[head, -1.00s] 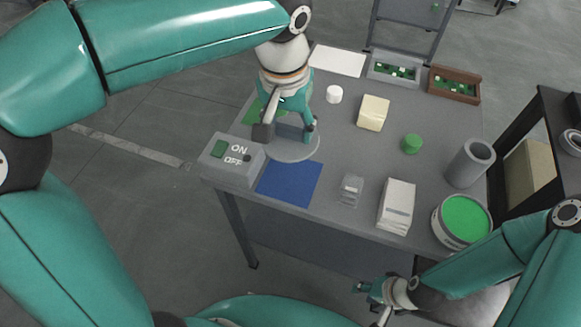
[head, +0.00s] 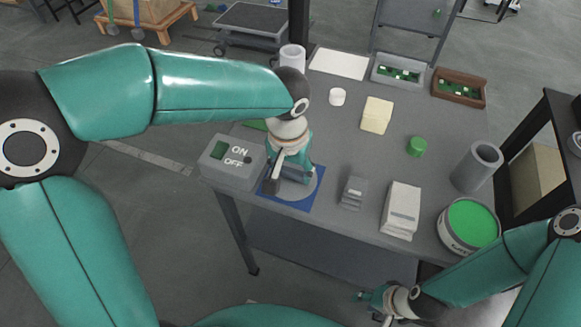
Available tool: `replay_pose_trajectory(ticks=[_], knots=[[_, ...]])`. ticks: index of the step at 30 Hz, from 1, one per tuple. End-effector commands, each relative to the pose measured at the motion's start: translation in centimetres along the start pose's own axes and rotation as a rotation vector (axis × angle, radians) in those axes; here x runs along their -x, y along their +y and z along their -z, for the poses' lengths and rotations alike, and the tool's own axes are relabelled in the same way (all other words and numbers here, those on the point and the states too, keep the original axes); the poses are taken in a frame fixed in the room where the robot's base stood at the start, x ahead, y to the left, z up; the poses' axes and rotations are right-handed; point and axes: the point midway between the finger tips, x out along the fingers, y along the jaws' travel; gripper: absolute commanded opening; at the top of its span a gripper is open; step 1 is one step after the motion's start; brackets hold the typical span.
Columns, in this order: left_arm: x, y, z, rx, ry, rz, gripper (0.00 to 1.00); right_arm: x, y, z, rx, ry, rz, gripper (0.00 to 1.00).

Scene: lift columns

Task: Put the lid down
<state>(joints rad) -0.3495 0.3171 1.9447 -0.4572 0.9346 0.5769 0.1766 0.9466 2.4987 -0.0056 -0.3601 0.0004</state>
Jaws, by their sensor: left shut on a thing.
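My right gripper (head: 374,307) is low in front of the table, away from the lid. Its fingers are too small to read.
The ON/OFF box (head: 232,163) stands just left of the mat. Small grey blocks (head: 352,193), a white stack (head: 402,210) and a green-topped tin (head: 470,224) stand to the right. A yellow block (head: 376,115) and green cylinder (head: 417,147) are further back.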

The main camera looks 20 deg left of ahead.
Motion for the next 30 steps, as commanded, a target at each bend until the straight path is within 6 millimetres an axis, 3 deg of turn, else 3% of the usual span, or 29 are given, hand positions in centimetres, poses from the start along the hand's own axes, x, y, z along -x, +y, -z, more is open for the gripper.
replay_pose_trajectory(ticks=[6,7,11,23,30], knots=[[-0.3,0.0,0.0,0.0,0.001,0.0,0.23,-0.3,0.1,0.0,0.0,0.0,0.0,0.4],[-0.2,0.0,0.0,0.0,0.001,0.0,0.62,-0.2,0.1,0.0,0.0,0.0,0.0,0.4],[-0.1,0.0,0.0,0.0,0.0,0.0,0.82,-0.2,0.1,0.0,0.0,0.0,0.0,0.4],[0.3,0.0,0.1,0.0,0.001,0.0,0.82,0.2,-0.1,0.0,0.0,0.0,0.0,0.4],[3.6,0.0,0.1,0.0,0.005,-0.001,0.82,0.6,-0.2,0.0,0.0,0.0,0.0,0.4]])
